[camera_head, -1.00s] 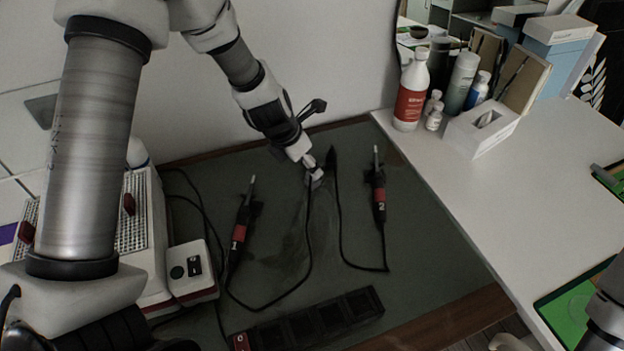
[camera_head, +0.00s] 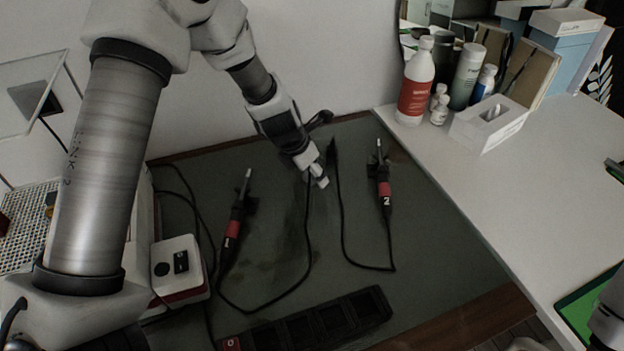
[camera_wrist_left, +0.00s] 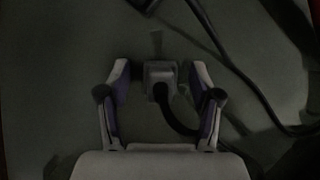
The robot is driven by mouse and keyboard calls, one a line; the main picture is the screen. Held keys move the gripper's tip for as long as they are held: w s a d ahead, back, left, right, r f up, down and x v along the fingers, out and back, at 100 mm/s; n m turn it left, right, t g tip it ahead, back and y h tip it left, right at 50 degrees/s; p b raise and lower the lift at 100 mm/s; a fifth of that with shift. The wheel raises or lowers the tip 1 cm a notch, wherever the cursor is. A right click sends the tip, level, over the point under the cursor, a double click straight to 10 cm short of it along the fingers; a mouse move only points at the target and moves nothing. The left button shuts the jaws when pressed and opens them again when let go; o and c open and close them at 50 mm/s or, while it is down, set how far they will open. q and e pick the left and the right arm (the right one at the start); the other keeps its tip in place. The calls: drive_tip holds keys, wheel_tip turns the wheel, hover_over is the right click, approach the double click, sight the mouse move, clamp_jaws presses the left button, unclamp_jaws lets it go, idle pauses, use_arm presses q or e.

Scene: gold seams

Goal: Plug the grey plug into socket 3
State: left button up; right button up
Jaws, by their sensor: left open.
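The grey plug (camera_wrist_left: 160,73) shows in the left wrist view, between the two fingers of my left gripper (camera_wrist_left: 160,80). A gap shows on each side of it, so the fingers are open around it. A dark cable curves away from the plug. In the head view my left gripper (camera_head: 316,172) is low over the green mat, at the top of a cable, and largely hides the plug. The dark socket strip (camera_head: 325,318) lies near the front of the mat, with a red end marked 0. I cannot read a 3 on it.
A white-and-red unit (camera_head: 178,268) is at left. Bottles (camera_head: 416,85) and a tissue box (camera_head: 489,125) stand on the white table at right.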

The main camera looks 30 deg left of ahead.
use_arm(q)
drive_tip(key=shift+s+r, duration=0.1)
drive_tip(key=shift+r, duration=0.05)
drive_tip(key=c, duration=1.2)
drive_tip(key=shift+o, duration=0.2)
wheel_tip(320, 180, up, 10)
drive_tip(key=p, duration=0.8)
